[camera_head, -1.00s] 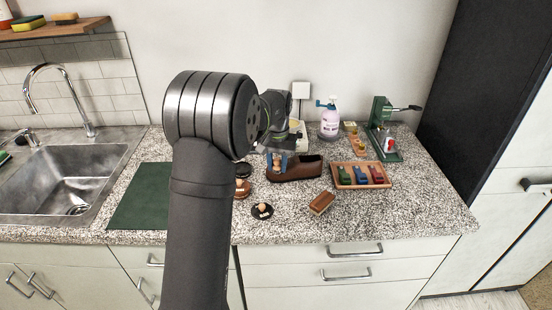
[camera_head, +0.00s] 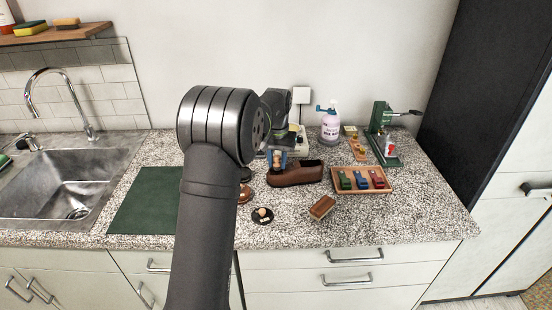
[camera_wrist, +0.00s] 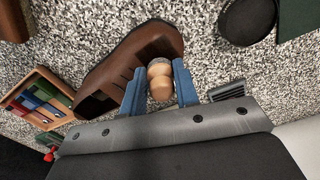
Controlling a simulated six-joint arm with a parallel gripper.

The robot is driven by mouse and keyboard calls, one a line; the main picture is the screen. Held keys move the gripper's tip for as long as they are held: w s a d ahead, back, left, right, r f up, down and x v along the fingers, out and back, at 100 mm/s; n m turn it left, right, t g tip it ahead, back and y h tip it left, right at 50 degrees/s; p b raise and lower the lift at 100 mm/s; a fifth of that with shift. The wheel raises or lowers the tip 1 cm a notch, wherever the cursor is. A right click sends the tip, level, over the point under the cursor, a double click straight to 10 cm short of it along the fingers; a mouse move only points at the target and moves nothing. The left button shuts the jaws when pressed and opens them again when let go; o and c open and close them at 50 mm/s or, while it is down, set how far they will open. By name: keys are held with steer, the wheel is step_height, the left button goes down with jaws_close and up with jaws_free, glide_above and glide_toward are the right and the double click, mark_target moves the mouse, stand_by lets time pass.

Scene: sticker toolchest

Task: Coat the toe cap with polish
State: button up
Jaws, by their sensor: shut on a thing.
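A brown leather shoe (camera_head: 297,176) lies on the counter with its toe cap to the left and its opening to the right. In the wrist view the shoe (camera_wrist: 118,58) runs diagonally, toe cap nearest my gripper. My gripper (camera_head: 276,160) has blue fingers and is shut on a dauber with a wooden knob handle (camera_wrist: 159,82). The fingers (camera_wrist: 159,78) hold it over the toe cap end. The dauber's lower end is largely hidden by its handle, so I cannot tell whether it touches the leather.
Round items with wooden knobs, a black one (camera_head: 262,216) and a brown one (camera_head: 244,195), lie in front and left. A wooden brush (camera_head: 322,207) lies in front right. A wooden tray (camera_head: 344,185) holds green, blue and red pieces. A pump bottle (camera_head: 329,124) and green press (camera_head: 381,125) stand behind.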

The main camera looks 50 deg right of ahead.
steer(key=s+a, duration=0.2)
steer(key=s, duration=0.1)
steer(key=shift+s+a, duration=0.1)
steer(key=shift+a, duration=0.2)
steer(key=shift+w+d, duration=1)
steer(key=shift+w, duration=0.25)
steer(key=shift+w+d, duration=1)
steer(key=shift+w, duration=0.2)
step_height(320, 180, up, 8)
steer(key=shift+w+f, duration=0.1)
